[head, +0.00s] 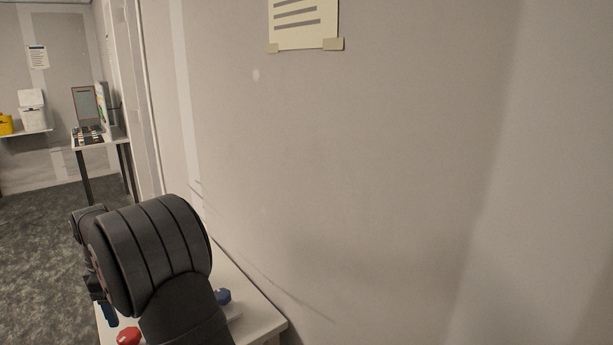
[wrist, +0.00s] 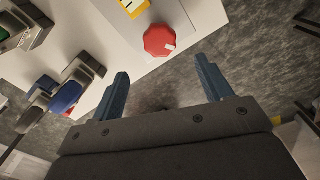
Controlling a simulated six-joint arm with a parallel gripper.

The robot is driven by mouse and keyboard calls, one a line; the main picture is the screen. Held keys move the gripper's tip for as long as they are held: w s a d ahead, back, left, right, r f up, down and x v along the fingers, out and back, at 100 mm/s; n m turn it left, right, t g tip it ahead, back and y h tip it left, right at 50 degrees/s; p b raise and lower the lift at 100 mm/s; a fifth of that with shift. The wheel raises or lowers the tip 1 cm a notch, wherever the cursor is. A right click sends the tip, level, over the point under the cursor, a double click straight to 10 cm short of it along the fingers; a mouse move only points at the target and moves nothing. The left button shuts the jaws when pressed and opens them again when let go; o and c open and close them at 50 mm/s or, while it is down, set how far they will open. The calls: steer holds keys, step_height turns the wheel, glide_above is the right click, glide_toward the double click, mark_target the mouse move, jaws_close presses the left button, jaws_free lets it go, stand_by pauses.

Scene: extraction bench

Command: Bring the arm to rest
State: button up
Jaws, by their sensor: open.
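My gripper (wrist: 162,67) is open in the wrist view, its two blue fingers apart with nothing between them. Its fingertips point toward the bench edge, near a red knob-like piece (wrist: 158,40). I cannot tell how far apart in height they are. In the head view my dark arm (head: 150,255) rises at the lower left over the bench and hides much of it. A small blue part that may be a finger shows at the arm's left side.
The white bench (head: 250,305) stands against a grey wall (head: 380,150). The wrist view shows a blue knob (wrist: 66,97) on metal hardware at left. Open carpet (head: 40,240) lies left.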

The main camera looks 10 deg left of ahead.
step_height(320, 180, up, 8)
step_height(320, 180, down, 17)
steer(key=shift+f, duration=0.15)
steer(key=m, duration=0.3)
steer(key=shift+m, duration=0.4)
steer(key=m, duration=0.4)
steer(key=shift+m, duration=0.4)
steer(key=m, duration=0.4)
steer(key=shift+m, duration=0.4)
steer(key=m, duration=0.4)
stand_by(0.8)
